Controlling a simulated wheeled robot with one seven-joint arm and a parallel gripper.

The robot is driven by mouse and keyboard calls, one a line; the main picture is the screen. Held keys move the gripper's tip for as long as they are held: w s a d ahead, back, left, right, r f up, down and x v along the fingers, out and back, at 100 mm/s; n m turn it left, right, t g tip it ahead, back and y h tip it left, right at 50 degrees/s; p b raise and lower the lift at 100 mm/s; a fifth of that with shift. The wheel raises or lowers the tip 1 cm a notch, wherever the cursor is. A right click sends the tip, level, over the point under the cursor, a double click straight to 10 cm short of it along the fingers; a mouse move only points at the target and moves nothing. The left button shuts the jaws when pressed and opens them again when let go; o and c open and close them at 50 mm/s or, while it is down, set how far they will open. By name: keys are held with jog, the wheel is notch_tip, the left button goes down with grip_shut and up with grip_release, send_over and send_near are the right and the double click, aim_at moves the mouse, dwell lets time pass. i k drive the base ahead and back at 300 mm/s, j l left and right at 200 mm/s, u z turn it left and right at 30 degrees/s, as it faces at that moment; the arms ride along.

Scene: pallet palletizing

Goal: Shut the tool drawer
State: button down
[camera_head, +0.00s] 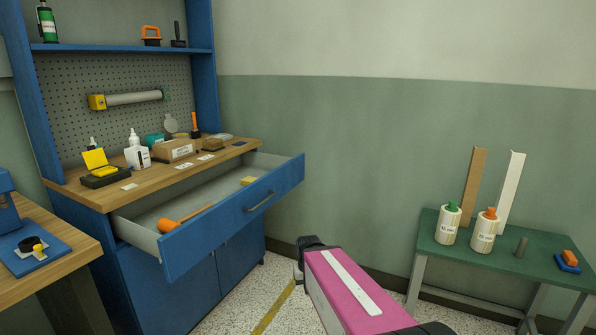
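The tool drawer (225,229) of the blue workbench is pulled well open, with its blue front standing out from the cabinet. A dark bar handle (259,202) sits on the drawer front. Inside lie an orange-headed mallet (169,225) toward the left and a small yellow block (248,181) toward the right. My pink arm link (345,290) is at the bottom centre, right of the drawer and apart from it in the picture. A dark part shows at its far end, but I can make out no gripper fingers.
The wooden benchtop (122,191) above the drawer carries bottles, boxes and small tools. A second bench (35,255) stands at left. A green table (487,262) with two bottles stands at right. The speckled floor before the drawer looks clear except for my arm.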

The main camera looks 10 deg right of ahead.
aim_at(236, 204)
jog(key=i, duration=0.85)
